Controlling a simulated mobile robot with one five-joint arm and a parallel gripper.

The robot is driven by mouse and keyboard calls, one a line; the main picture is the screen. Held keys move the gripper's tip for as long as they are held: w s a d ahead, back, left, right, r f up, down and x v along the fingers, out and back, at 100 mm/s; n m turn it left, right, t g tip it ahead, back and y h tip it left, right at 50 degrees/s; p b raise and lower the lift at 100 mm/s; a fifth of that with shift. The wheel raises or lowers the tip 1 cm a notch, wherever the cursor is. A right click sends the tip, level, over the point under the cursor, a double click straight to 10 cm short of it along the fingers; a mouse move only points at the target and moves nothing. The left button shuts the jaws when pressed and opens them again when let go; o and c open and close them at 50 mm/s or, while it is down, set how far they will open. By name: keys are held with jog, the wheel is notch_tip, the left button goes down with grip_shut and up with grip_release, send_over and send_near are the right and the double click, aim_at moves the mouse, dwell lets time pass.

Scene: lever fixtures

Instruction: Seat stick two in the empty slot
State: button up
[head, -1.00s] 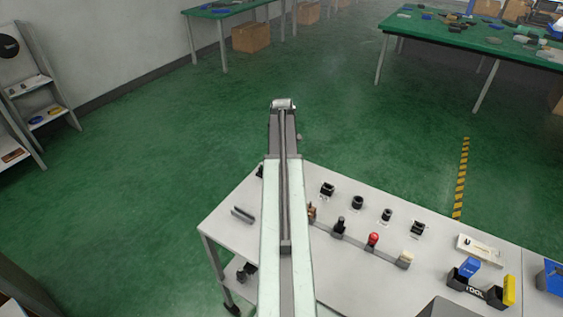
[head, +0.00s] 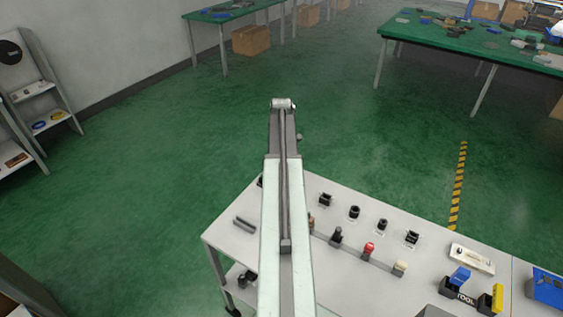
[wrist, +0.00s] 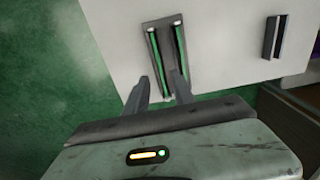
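In the head view a row of upright sticks stands along a grey rail on the white table: a black one (head: 337,236), a red-topped one (head: 368,250) and a cream-topped one (head: 399,268). A brown one (head: 311,224) is partly hidden by my arm. No labels are readable, so I cannot tell which is stick two. In the wrist view my gripper (wrist: 160,92) is open, with nothing between its fingers. Beyond the fingertips is a grey-framed narrow fixture (wrist: 151,50) with green strips showing inside; I cannot tell whether it is the slot.
Several black holders (head: 354,212) stand behind the sticks. A short grey bar (head: 245,224) lies at the table's left. A pale block (head: 472,259) and a blue-and-black tool holder (head: 458,279) are at right. Another dark bar (wrist: 275,37) shows in the wrist view.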

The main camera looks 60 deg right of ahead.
notch_tip(320, 180, up, 2)
jog(key=shift+r+p, duration=0.1)
jog(key=shift+p, duration=0.35)
jog(key=shift+f, duration=0.2)
